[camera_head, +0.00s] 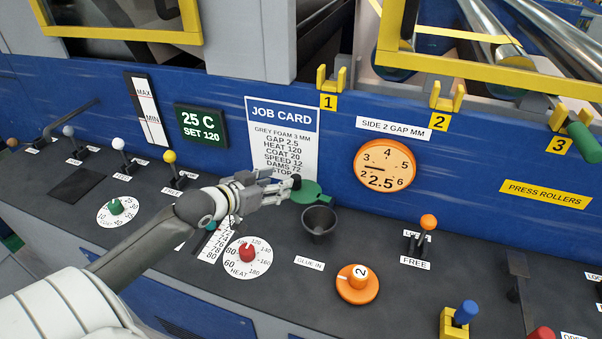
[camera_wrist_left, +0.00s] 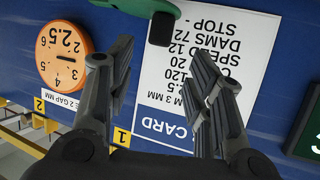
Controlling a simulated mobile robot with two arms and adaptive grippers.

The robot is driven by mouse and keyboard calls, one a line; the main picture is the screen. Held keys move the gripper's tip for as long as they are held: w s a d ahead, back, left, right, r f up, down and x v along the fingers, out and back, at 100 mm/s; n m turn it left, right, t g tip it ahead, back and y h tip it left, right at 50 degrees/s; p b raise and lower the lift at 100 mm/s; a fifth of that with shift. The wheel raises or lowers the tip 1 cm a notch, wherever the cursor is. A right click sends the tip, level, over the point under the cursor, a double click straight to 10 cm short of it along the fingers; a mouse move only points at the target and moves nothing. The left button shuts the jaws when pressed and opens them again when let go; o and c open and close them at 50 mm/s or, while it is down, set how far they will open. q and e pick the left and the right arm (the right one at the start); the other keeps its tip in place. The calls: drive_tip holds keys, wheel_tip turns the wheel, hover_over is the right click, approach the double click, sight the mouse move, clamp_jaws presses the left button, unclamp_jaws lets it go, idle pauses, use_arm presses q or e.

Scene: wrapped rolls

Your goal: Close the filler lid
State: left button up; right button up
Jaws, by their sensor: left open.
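The filler is a dark grey cup (camera_head: 320,223) standing on the console above the GLUE IN label, with its mouth uncovered. Its green lid (camera_head: 309,194) is raised at the cup's back left, apart from the mouth. A black knob (camera_head: 296,182) sits on the lid. My left gripper (camera_head: 291,187) is at the lid's left side, close to the knob; contact cannot be told. In the left wrist view, my open fingers (camera_wrist_left: 160,72) have nothing between them. The green lid (camera_wrist_left: 128,5) and its black knob (camera_wrist_left: 161,29) show at the top edge there. My right gripper is out of view.
The job card (camera_head: 283,130) is on the blue panel behind my gripper. The red heat knob (camera_head: 247,252) is below my left arm. An orange dial knob (camera_head: 358,282) and orange-topped lever (camera_head: 428,222) stand right of the cup. Yellow hooks (camera_head: 330,80) project above.

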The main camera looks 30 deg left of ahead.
sight(294, 178)
use_arm(q)
drive_tip(key=p+x, duration=0.1)
drive_tip(key=x, duration=0.7)
drive_tip(key=shift+w+f+p, duration=0.15)
drive_tip(key=shift+w+p, duration=0.15)
drive_tip(key=shift+w, duration=0.1)
drive_tip(key=shift+w+d+f, duration=0.1)
drive_tip(key=shift+c, duration=0.4)
clamp_jaws()
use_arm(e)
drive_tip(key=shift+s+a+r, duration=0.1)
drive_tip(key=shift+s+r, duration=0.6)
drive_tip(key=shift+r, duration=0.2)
